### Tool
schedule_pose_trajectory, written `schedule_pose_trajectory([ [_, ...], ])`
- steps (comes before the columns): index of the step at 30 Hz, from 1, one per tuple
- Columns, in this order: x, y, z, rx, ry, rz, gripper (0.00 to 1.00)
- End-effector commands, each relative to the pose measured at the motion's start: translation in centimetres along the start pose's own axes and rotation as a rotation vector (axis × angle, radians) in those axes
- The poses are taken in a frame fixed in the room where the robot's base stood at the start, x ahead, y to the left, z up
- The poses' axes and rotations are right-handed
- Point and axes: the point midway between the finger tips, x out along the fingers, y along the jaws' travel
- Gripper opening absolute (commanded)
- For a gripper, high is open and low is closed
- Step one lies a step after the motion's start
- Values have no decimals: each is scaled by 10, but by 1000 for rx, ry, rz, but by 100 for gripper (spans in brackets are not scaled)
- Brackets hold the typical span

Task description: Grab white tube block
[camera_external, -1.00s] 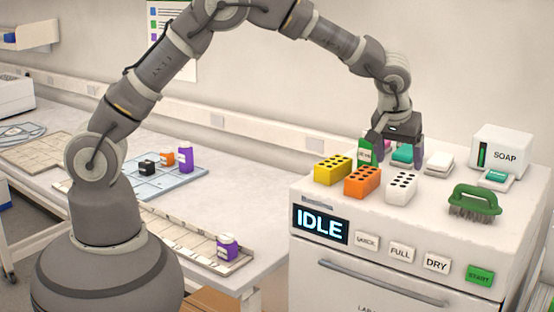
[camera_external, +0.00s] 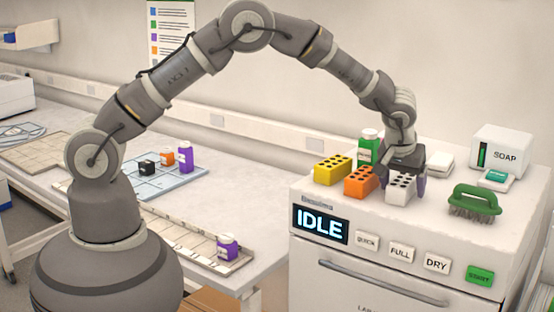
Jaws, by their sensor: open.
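The white tube block (camera_external: 399,190), with dark holes in its top, stands on the top of the washer (camera_external: 430,225), at the right end of a row of blocks. My gripper (camera_external: 402,180) is open and low over the white block, with a finger on its left and a purple-grey finger on its right. The gripper hides the block's upper part. I cannot tell whether the fingers touch it.
The orange block (camera_external: 361,182) stands close on the left, with the yellow block (camera_external: 332,170) beyond it. A green bottle (camera_external: 369,147) stands behind. A green brush (camera_external: 474,202), a soap box (camera_external: 502,149) and a white stack (camera_external: 440,161) are to the right.

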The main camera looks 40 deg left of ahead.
Motion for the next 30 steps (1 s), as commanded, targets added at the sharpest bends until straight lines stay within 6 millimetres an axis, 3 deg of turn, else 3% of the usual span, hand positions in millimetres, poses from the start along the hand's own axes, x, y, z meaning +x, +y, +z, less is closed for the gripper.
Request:
schedule_pose_trajectory([
  [14, 4, 0, 2, 0, 0, 0, 81],
  [17, 3, 0, 1, 0, 0, 0, 62],
  [22, 3, 0, 1, 0, 0, 0, 23],
  [30, 1, 0, 0, 0, 0, 0, 20],
])
